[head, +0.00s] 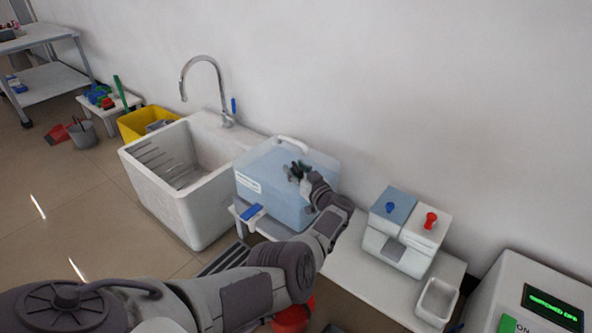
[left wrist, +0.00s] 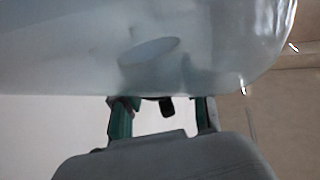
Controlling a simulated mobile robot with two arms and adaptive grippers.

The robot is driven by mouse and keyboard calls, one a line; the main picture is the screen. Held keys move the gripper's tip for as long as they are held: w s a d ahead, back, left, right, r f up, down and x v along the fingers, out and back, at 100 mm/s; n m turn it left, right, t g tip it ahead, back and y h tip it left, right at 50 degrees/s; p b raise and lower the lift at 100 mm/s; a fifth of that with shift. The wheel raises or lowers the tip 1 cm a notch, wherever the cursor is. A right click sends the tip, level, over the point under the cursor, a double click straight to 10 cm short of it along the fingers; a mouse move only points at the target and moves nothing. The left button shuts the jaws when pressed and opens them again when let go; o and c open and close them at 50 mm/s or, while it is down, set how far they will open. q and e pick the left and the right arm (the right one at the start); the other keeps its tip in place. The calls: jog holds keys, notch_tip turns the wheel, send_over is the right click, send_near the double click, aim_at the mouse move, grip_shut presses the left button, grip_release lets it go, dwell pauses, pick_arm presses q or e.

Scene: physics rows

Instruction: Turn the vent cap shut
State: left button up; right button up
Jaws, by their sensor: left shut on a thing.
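The translucent blue water container (head: 270,163) stands on a white bench beside the sink. It has a white handle (head: 292,143) on top, a white label, and a blue-levered tap (head: 251,212) low at the front. My left gripper (head: 298,170) is at the container's top, shut on a small dark part that I take to be the vent cap. In the left wrist view the container (left wrist: 215,45) fills the upper part, and the dark cap (left wrist: 167,107) shows between the two fingers (left wrist: 163,110). The cap's turn angle cannot be read. My right gripper is not in view.
A white sink (head: 150,185) with a curved tap (head: 205,62) adjoins on the left. A dispenser (head: 400,240) with blue and red knobs and a small white tray (head: 436,300) stand to the right. A machine with a green display (head: 553,303) is at far right.

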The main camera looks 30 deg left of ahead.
aim_at(301, 175)
pick_arm(q)
jog(key=shift+d+f, duration=0.2)
jog(key=shift+f, duration=0.1)
dwell(0.4)
jog(key=o, duration=1.1)
jog(key=shift+c, duration=0.2)
jog(key=shift+o, duration=0.5)
jog(key=shift+r, duration=0.1)
jog(key=shift+v, duration=3.7)
